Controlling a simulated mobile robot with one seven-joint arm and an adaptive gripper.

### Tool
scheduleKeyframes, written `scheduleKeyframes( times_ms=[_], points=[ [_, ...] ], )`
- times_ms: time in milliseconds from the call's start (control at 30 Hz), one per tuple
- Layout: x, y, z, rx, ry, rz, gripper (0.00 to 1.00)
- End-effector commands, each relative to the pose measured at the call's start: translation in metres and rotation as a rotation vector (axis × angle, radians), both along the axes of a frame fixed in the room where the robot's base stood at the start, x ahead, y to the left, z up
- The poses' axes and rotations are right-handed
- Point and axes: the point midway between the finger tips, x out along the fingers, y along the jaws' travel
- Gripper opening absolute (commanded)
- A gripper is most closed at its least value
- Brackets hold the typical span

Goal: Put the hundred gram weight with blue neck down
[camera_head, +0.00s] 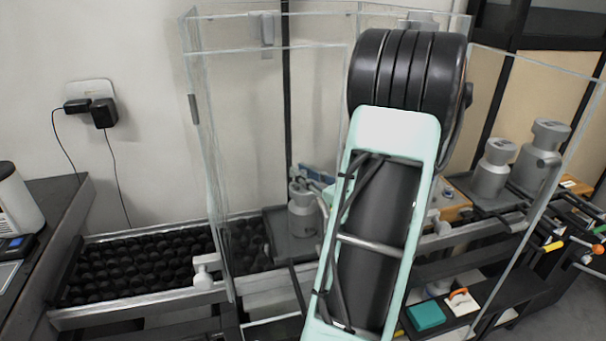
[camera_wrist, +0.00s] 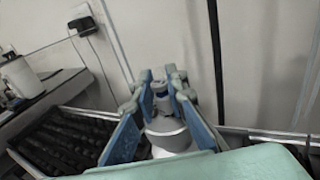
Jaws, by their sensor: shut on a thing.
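A grey metal weight (camera_head: 302,217) with a narrow neck and a wider, rounded body shows in the head view, left of my arm. It also shows in the wrist view (camera_wrist: 168,136), between the blue fingers. My gripper (camera_wrist: 162,90) is shut on its neck from both sides. In the head view my gripper (camera_head: 316,176) is partly hidden behind my arm. The weight appears upright, just over or on a dark plate (camera_head: 280,250); I cannot tell whether its base touches. The fingers cover much of the neck, so its colour is unclear.
Clear glass panels (camera_head: 207,160) stand around the weighing area, close to my arm. A roller conveyor (camera_head: 135,268) with black rollers lies left. Two larger grey weights (camera_head: 492,172) (camera_head: 540,158) stand right. A teal block (camera_head: 426,316) lies low right.

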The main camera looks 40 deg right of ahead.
Motion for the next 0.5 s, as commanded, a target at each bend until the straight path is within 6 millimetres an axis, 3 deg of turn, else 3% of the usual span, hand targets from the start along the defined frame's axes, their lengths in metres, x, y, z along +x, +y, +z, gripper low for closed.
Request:
scheduleKeyframes(
  times_ms=[67, 100, 267, 500],
  points=[
    [0.0001, 0.0, -0.0036, 0.0, 0.0, 0.0, 0.0],
    [0.0, 0.0, -0.004, 0.0, 0.0, 0.0, 0.14],
    [0.0001, 0.0, -0.0029, 0.0, 0.0, 0.0, 0.3],
    [0.0, -0.0001, -0.0025, 0.0, 0.0, 0.0, 0.3]
  ],
)
